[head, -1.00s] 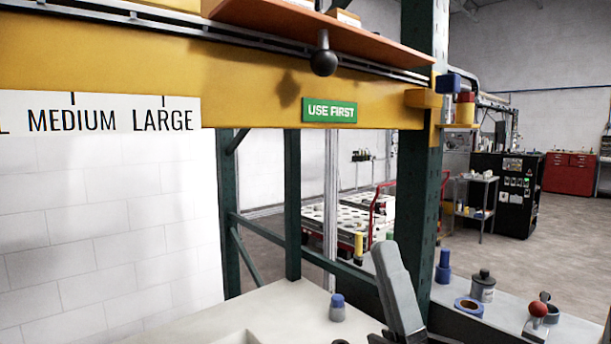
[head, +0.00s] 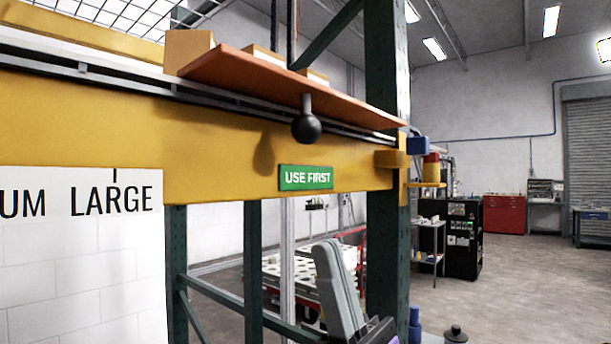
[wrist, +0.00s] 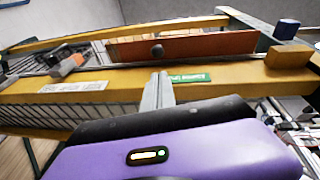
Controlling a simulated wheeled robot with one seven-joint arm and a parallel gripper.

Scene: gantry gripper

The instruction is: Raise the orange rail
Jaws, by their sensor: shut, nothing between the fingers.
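The orange rail (head: 290,88) is a flat orange board along the top of a thick yellow beam (head: 100,140). A black ball knob (head: 306,130) hangs from its front edge on a short grey stem. In the wrist view the orange rail (wrist: 215,47) and knob (wrist: 157,51) show beyond my gripper. My gripper (head: 326,244) shows as a grey finger below the green USE FIRST sign (head: 305,178), apart from the knob. In the wrist view my gripper (wrist: 160,78) is shut and empty, its tips pointing toward the beam and knob.
A white LARGE sign (head: 80,205) hangs at the left. Open floor lies farther right.

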